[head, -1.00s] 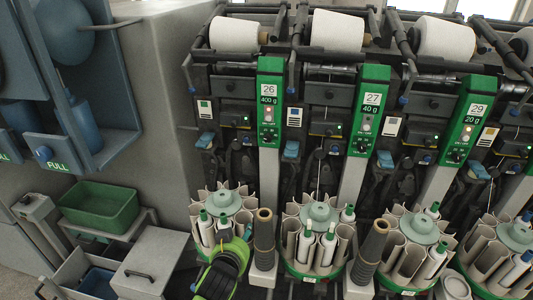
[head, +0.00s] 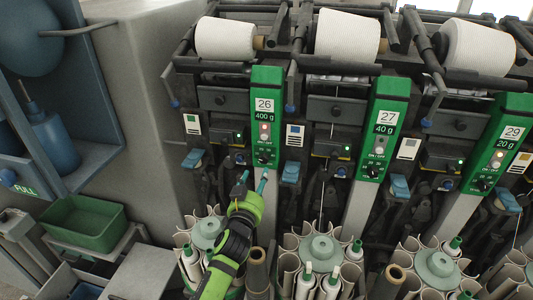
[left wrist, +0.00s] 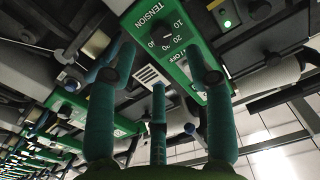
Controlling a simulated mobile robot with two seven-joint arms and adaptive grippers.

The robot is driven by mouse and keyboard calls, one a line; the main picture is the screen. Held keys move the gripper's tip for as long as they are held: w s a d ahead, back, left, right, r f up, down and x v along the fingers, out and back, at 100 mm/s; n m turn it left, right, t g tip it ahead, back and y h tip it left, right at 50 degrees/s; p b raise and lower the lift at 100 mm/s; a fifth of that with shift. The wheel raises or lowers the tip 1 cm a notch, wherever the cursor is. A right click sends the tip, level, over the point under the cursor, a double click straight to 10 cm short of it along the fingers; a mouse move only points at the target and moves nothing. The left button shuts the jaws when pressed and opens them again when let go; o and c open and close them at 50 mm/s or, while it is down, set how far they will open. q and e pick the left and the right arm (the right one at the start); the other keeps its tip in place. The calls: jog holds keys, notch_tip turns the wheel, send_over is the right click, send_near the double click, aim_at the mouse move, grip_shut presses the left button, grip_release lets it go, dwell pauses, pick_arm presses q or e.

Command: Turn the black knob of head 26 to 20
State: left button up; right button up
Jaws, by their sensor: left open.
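The green panel of head 26 (head: 266,96) carries the number 26, a "400 g" label and a black knob (head: 264,157) low on its face. In the left wrist view the black knob (left wrist: 168,36) sits near the word TENSION, with scale numbers 10 to 40 around it. I cannot read its pointer clearly. My left gripper (head: 254,180) is just below the knob in the head view, apart from it. Its teal fingers (left wrist: 160,72) are spread and empty in the left wrist view. My right gripper is not in view.
Bobbin magazines (head: 320,247) stand below. White cones (head: 347,33) are above. A green bin (head: 85,220) is at the left.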

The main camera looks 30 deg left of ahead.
aim_at(263, 161)
pick_arm(q)
jog(key=x, duration=0.2)
jog(key=p+x, duration=0.1)
jog(key=x, duration=0.1)
jog(key=shift+r, duration=0.35)
jog(key=shift+f+x, duration=0.25)
jog(key=shift+x, duration=0.9)
jog(key=shift+w+a, duration=0.15)
jog(key=shift+w, duration=0.25)
grip_shut()
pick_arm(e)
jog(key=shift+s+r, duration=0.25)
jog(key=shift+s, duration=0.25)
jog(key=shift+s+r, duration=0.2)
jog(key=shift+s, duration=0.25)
